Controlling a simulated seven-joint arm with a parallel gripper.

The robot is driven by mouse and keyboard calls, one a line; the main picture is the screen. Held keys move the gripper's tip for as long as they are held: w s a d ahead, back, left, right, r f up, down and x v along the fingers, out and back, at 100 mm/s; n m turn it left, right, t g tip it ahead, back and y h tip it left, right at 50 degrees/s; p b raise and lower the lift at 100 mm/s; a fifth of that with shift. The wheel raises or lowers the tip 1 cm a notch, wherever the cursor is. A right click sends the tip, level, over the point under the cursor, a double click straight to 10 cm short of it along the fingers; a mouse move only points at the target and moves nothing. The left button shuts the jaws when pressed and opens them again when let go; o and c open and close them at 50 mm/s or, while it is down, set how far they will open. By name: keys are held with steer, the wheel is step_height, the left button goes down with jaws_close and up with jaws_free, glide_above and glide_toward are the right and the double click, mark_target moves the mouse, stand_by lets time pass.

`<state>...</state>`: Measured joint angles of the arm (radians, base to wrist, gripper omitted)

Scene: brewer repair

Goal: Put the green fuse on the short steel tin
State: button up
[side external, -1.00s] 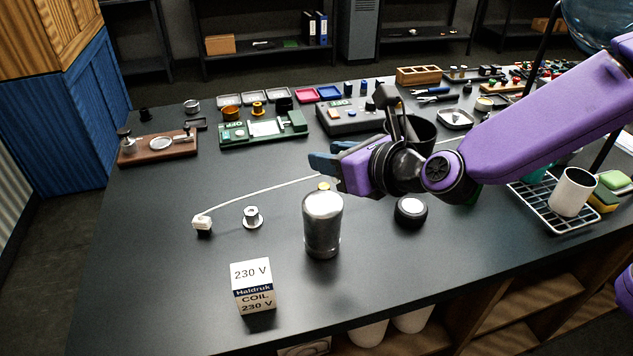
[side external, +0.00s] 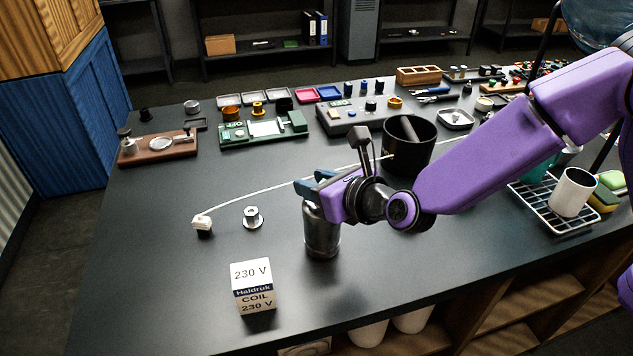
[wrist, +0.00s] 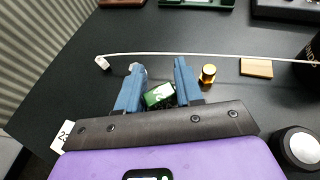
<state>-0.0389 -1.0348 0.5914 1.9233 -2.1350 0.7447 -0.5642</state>
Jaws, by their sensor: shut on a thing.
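The green fuse (wrist: 159,95) is between the blue fingers of my gripper (wrist: 157,88) in the wrist view, and the gripper is shut on it. In the side view the fuse is hidden by my gripper (side external: 312,188). Whether the fuse touches the tin's top cannot be told.
A coil box (side external: 253,287) stands in front, left of the tin. A metal spool (side external: 252,217) and a white cable plug (side external: 202,223) lie left. A brass cylinder (wrist: 207,74) and a dark round lidded item (wrist: 300,147) are nearby. A black pot (side external: 408,145) stands behind.

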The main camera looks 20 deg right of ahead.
steer(key=shift+f, duration=0.1)
steer(key=o, duration=1)
steer(key=v, duration=1.2)
steer(key=shift+r, duration=0.2)
